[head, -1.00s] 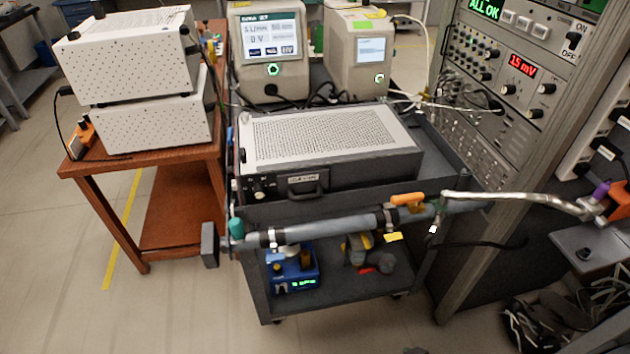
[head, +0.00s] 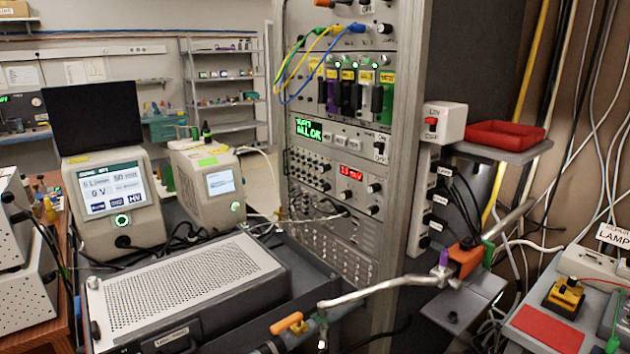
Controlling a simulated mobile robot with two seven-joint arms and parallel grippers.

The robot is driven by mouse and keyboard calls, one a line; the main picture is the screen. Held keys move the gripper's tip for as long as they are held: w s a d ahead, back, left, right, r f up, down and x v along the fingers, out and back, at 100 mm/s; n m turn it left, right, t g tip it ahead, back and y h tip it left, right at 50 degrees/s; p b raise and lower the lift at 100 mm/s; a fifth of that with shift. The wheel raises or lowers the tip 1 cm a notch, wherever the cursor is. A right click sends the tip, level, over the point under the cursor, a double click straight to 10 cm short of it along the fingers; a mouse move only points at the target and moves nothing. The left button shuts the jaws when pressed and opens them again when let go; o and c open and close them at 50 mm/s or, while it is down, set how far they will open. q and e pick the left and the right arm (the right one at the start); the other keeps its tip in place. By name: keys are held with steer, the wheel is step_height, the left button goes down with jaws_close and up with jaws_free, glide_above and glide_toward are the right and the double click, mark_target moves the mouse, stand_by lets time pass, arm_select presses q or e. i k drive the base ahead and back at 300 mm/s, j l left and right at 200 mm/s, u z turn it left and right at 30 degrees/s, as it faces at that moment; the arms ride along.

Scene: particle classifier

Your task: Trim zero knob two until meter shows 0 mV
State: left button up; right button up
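The meter (head: 351,172) is a small red display on a grey panel in the instrument rack, in the middle of the head view. It is lit; its digits are small, but seem to read about 1.5 mV. Black knobs sit around it: one below the display (head: 346,194), one to its right (head: 374,188) and one lower right (head: 372,210). Their labels are too small to read, so I cannot tell which is zero knob two. Neither of my grippers is in view.
A cart with a perforated grey box (head: 180,285) stands front left of the rack. A metal tube (head: 385,290) crosses in front of the rack's lower part. A shelf with a red tray (head: 504,136) is right.

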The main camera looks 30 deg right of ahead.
mark_target(375, 188)
steer(key=z, duration=1.4)
